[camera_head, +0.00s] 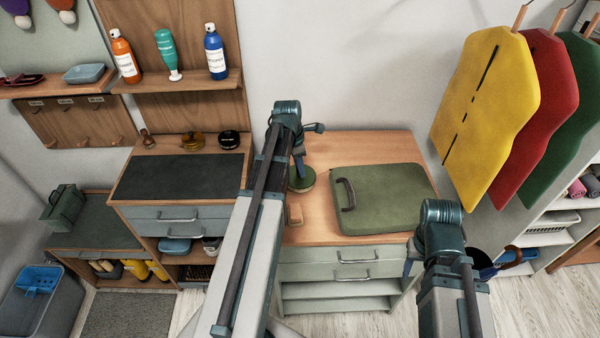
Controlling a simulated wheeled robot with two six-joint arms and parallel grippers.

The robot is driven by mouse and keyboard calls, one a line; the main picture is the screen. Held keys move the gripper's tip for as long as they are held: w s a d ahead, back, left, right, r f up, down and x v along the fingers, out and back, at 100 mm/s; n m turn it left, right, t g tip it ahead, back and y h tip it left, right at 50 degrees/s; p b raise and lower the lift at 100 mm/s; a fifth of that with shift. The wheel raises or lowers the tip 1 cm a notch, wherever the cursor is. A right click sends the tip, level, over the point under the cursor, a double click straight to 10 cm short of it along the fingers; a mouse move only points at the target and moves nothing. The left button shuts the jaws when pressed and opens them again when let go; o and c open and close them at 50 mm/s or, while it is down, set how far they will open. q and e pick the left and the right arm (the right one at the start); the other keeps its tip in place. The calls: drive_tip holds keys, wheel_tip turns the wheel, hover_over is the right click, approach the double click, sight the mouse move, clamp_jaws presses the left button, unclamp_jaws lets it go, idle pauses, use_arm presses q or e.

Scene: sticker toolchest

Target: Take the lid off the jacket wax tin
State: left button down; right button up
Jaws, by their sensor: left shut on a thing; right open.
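A small round green tin (301,182), which I take to be the jacket wax tin, is on or just above the left part of the wooden counter. My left gripper (300,171) points down at it from above and is shut on its top. Whether the lid is apart from the body is too small to tell, and my own arm hides its left side. My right gripper (409,268) is open, low in front of the counter's right end, mostly hidden by my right arm and away from the tin.
A folded green bag (385,200) with a dark handle fills the counter's (305,233) right part. An amber tin (192,142) and a black tin (228,140) stand on the left cabinet. Jackets hang at right.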

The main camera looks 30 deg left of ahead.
use_arm(q)
drive_tip(key=shift+r+p, duration=0.9)
wheel_tip(320, 180, up, 2)
drive_tip(key=shift+p, duration=1)
drive_tip(key=s+d+r+p, duration=0.1)
drive_tip(key=s+d, duration=0.7)
drive_tip(key=d, duration=0.5)
drive_tip(key=shift+s+d, duration=0.2)
drive_tip(key=shift+s, duration=0.2)
drive_tip(key=shift+w+a+r, duration=0.1)
